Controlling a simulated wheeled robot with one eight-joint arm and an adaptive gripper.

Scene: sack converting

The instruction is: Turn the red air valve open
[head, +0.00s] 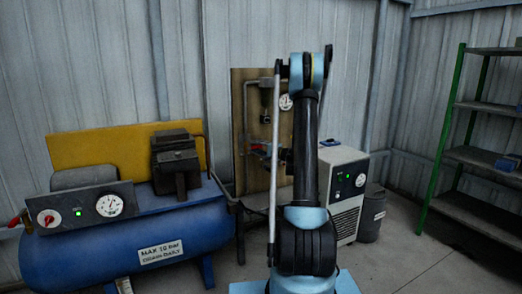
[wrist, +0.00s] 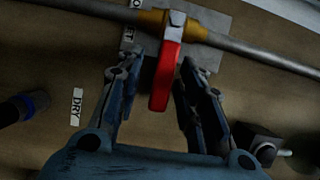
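The red air valve handle (wrist: 165,76) is a flat red lever in the wrist view. It sits on a brass-coloured fitting (wrist: 193,29) in a grey pipe (wrist: 105,9). My gripper (wrist: 161,70) is open, with one finger on each side of the lever. A gap shows between the lever and each finger, so neither looks to be touching it. In the head view, a small bit of red (head: 268,147) shows on the wooden board (head: 250,90), beside my gripper. My arm hides much of the board there.
A label reading DRY (wrist: 76,106) is left of the gripper. A dark fitting (wrist: 264,146) is at the lower right. In the head view, a blue compressor (head: 120,245) stands left, a grey dryer cabinet (head: 345,200) right, and green shelving (head: 475,150) far right.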

